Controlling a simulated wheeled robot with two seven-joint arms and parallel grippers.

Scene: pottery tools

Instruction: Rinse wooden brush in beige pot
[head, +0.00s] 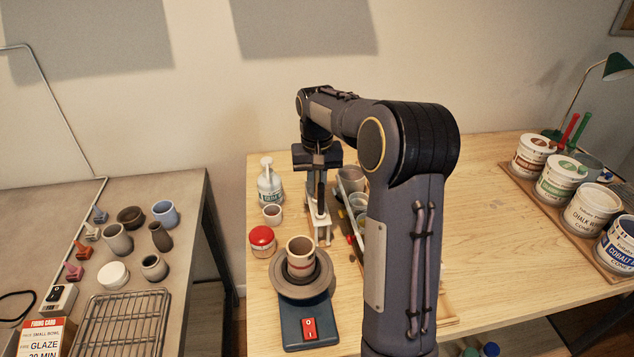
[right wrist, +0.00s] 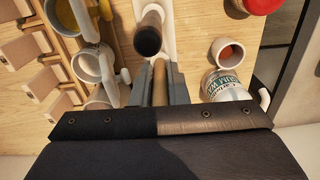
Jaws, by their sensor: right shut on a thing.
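My right gripper (head: 318,165) points down over a white stand (head: 318,218) on the wooden table. In the right wrist view the right gripper (right wrist: 160,98) is shut on a tan wooden handle (right wrist: 159,78), which I take for the wooden brush. A dark cylindrical piece (right wrist: 148,42) shows just beyond it; I cannot tell whether it belongs to the same tool. The brush's bristles are not clear. A beige-grey pot (head: 351,178) stands right of the gripper, partly hidden by my arm. My left gripper is not in view.
The wheel (head: 292,288), a red-lidded jar (head: 262,240), a small cup (head: 272,214) and a pump bottle (head: 269,185) stand left and front of the stand. Glaze tubs (head: 590,210) line the right. My arm hides the table's middle.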

